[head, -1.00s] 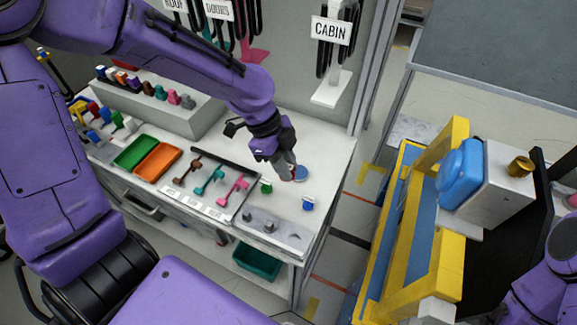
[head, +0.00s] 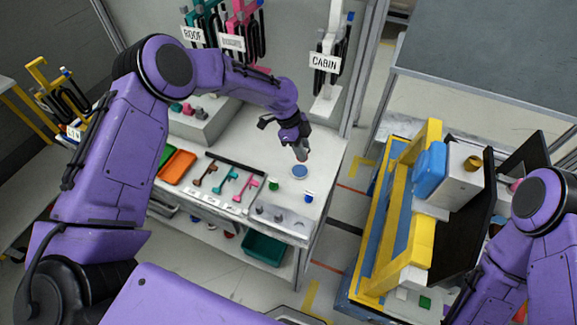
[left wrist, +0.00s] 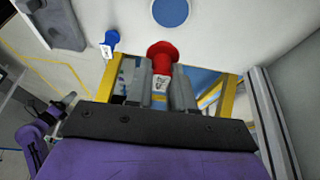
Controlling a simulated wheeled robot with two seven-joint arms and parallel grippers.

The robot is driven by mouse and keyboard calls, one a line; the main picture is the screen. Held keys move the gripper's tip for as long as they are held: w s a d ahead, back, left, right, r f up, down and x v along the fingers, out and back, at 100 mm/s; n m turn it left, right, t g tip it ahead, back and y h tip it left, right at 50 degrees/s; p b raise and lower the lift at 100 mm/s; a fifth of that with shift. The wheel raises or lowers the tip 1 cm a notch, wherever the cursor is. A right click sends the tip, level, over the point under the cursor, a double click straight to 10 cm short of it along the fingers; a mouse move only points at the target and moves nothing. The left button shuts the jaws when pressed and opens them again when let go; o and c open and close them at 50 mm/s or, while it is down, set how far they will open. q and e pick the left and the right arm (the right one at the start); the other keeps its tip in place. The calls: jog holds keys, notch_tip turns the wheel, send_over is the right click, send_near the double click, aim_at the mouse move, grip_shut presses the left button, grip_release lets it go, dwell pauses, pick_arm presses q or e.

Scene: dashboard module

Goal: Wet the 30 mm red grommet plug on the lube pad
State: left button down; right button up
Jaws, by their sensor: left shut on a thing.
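The red grommet plug (left wrist: 160,54) has a wide round flange and a small printed label. My left gripper (left wrist: 160,88) is shut on its stem, flange facing away from the fingers. In the head view the left gripper (head: 302,154) hangs just above and behind the round blue lube pad (head: 300,171), and the plug is not clearly visible there. The pad (left wrist: 170,11) also shows at the top of the left wrist view, with white bench between it and the flange in the picture. I cannot tell whether the flange is wet. My right gripper is out of view.
A green plug (head: 273,184) and a blue plug (head: 308,196) stand on the bench near the pad. Pink, teal and brown tools lie to the left, by an orange tray (head: 177,165). A yellow-framed fixture (head: 410,215) stands across a floor gap.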

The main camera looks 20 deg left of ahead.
pick_arm(q)
jog(key=shift+w+a, duration=0.15)
jog(key=shift+w, duration=0.15)
notch_tip(320, 180, down, 5)
jog(key=b, duration=0.3)
jog(key=shift+s+a+b, duration=0.15)
jog(key=shift+b, duration=0.15)
jog(key=shift+f, duration=0.45)
jog(key=shift+f+b, duration=0.55)
jog(key=shift+b, duration=0.2)
dwell(1.1)
jog(key=shift+r+p, duration=2.45)
jog(key=shift+r, duration=1.2)
jog(key=shift+f, duration=0.1)
jog(key=shift+a, duration=0.1)
